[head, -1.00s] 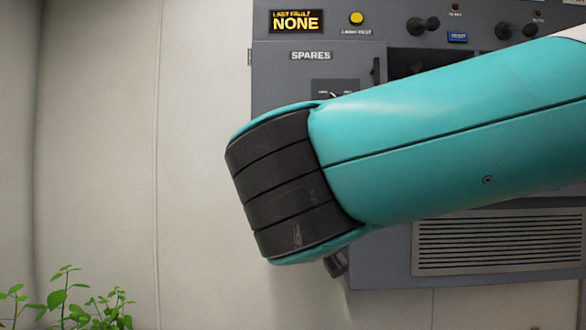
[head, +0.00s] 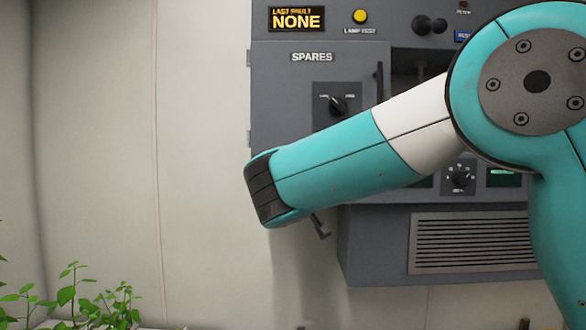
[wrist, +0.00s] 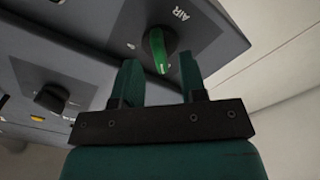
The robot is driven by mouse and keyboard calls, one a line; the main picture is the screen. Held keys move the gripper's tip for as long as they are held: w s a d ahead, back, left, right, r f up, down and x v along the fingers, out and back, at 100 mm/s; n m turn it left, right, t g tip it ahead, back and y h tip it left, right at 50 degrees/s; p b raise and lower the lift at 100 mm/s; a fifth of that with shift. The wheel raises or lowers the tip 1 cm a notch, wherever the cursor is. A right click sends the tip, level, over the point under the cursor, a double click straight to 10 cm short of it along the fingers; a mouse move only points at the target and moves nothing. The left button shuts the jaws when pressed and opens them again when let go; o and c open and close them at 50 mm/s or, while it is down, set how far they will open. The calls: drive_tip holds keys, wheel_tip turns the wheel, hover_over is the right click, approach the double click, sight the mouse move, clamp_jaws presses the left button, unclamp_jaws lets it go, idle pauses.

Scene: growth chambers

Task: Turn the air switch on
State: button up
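The air switch (wrist: 157,44) is a green knob on a dark panel, under the label AIR, in the wrist view. A pale mark shows on its lower end; I cannot tell which setting it is at. My gripper (wrist: 160,62) is open, its two green fingers to the left and right of the knob. A gap shows on each side, and I cannot tell how deep the knob sits between the fingertips. In the head view my arm hides the air switch, and I cannot make out the gripper fingers.
A black knob (wrist: 50,98) sits on the panel left of my gripper in the wrist view. Green plants (head: 75,295) stand lower left.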

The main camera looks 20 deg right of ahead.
drive_tip(key=shift+x, duration=0.95)
drive_tip(key=shift+c, duration=0.3)
clamp_jaws()
drive_tip(key=shift+f+m+b, duration=0.15)
drive_tip(key=shift+m+b, duration=0.15)
drive_tip(key=shift+b, duration=0.2)
drive_tip(key=m+b, duration=1.7)
drive_tip(key=b, duration=0.2)
drive_tip(key=shift+d, duration=0.1)
drive_tip(key=shift+m, duration=0.3)
